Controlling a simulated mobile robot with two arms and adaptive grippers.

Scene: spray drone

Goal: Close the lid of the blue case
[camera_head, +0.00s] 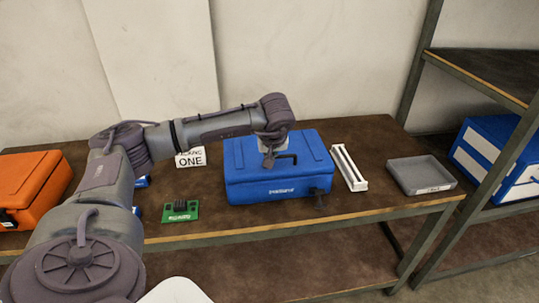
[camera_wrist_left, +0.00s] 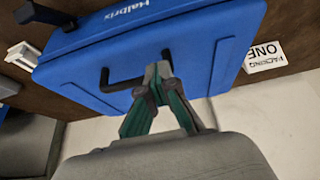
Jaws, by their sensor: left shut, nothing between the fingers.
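The blue case (camera_head: 280,188) stands on the brown table, its lid (camera_head: 312,148) lying down flat over the body. A black handle (camera_head: 288,157) sits on the lid. A black latch-like part (camera_head: 319,197) sticks out at the front right. My left gripper (camera_head: 268,160) is over the middle of the lid, fingers pointing down. In the left wrist view the gripper (camera_wrist_left: 163,62) is shut and empty beside the handle (camera_wrist_left: 120,82), close to the blue lid (camera_wrist_left: 203,60). I cannot tell whether the fingertips touch it. My right gripper is out of view.
A white slotted rail (camera_head: 348,168) and a grey tray (camera_head: 421,176) lie right of the case. A green circuit board (camera_head: 180,211), a "ONE" card (camera_head: 190,158) and an orange case (camera_head: 34,185) are to the left. A metal shelf (camera_head: 490,75) stands at the right.

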